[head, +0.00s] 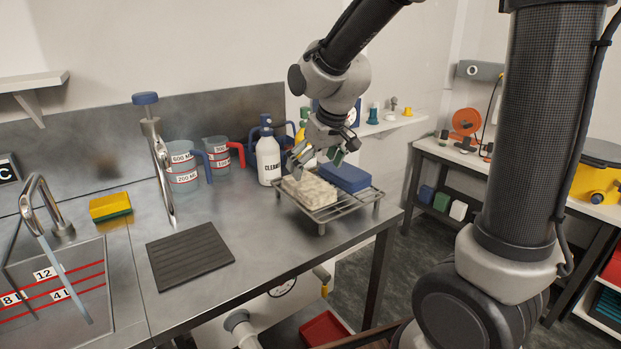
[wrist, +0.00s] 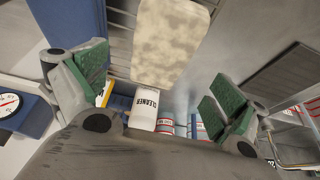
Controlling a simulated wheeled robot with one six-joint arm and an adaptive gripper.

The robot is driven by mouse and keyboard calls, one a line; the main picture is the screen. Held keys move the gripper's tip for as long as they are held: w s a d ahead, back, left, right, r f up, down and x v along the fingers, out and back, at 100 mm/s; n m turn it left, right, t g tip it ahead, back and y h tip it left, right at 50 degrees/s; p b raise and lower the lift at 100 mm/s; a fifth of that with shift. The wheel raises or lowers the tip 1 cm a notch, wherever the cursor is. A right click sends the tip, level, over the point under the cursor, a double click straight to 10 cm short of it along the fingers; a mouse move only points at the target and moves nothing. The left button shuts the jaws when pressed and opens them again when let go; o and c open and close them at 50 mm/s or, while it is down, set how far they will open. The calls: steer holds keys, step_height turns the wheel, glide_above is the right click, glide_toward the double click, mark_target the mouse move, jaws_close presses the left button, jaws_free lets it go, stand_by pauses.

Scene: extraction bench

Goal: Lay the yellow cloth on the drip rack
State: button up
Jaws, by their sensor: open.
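A pale cream-yellow mottled slab (head: 309,191), seemingly the yellow cloth, lies on the left part of the wire drip rack (head: 345,208). It also shows at the top of the wrist view (wrist: 170,42), with rounded corners and lying across the bars. A blue block (head: 344,177) sits beside it on the rack's right part. My gripper (head: 320,160) is open and empty just above the back of the rack. In the wrist view the green-padded fingers (wrist: 155,85) are spread wide, with nothing held between them and the slab apart from them.
A white cleaner bottle (head: 268,160) stands close behind the rack, near my gripper. Two measuring jugs (head: 184,172) stand farther left. A yellow-and-green sponge (head: 110,207) lies by the sink. A dark ribbed mat (head: 190,256) lies in front, with clear bench between it and the rack.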

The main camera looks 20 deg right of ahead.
steer(key=a+v, duration=0.1)
steer(key=v, duration=0.5)
steer(key=s+d+r+m, duration=0.1)
steer(key=s+d, duration=0.6)
steer(key=s, duration=0.3)
steer(key=s+d+r+m+h, duration=0.1)
steer(key=s+d+m, duration=0.1)
steer(key=s+d, duration=0.5)
steer(key=s, duration=0.4)
steer(key=shift+s+m, duration=0.3)
steer(key=shift+s, duration=0.05)
steer(key=shift+d, duration=0.15)
